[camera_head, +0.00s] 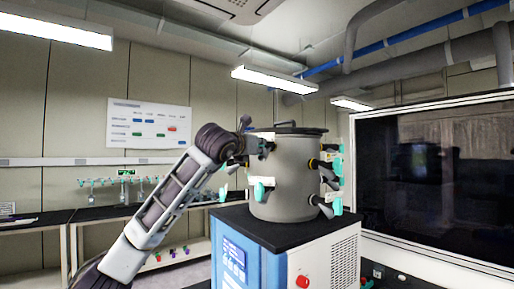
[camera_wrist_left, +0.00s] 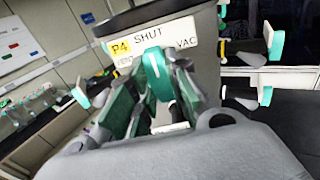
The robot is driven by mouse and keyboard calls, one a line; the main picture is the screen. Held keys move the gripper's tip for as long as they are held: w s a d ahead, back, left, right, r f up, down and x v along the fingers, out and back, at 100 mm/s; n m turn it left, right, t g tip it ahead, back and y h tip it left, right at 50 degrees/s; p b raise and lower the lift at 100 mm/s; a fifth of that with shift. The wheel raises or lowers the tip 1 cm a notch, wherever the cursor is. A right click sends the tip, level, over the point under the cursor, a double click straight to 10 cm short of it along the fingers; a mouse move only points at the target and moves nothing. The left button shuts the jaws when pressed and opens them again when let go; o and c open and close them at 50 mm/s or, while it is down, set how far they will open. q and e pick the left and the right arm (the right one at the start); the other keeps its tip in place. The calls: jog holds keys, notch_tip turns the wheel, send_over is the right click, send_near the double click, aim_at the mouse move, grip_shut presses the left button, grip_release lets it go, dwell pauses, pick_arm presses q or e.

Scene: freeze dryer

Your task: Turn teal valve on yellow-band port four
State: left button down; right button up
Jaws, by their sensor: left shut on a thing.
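The grey drum of the freeze dryer (camera_head: 285,185) stands on a black top and carries several ports with teal valves. In the left wrist view the port label (camera_wrist_left: 121,50) has a yellow P4 tag and the words SHUT and VAC, with a partly covered word at its left. The teal valve (camera_wrist_left: 153,62) of that port stands in front of the label, below the word SHUT. My left gripper (camera_wrist_left: 160,88) is shut on this valve, a finger on either side. In the head view my left gripper (camera_head: 252,150) is at the drum's upper left, small and partly hidden. My right gripper is in neither view.
Other teal valves stick out close by, at the drum's front (camera_head: 261,188) and right side (camera_head: 337,168). A blue and white cabinet (camera_head: 290,258) with a red knob (camera_head: 302,281) is below. A large dark-paned enclosure (camera_head: 430,180) stands at the right.

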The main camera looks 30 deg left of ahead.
pick_arm(q)
jog(key=shift+f, duration=0.15)
jog(key=c, duration=1.4)
grip_release()
jog(key=shift+o, duration=0.2)
jog(key=shift+s, duration=0.1)
jog(key=s+d, duration=0.1)
jog(key=s, duration=1)
jog(key=shift+s+d, duration=0.3)
jog(key=shift+s, duration=0.05)
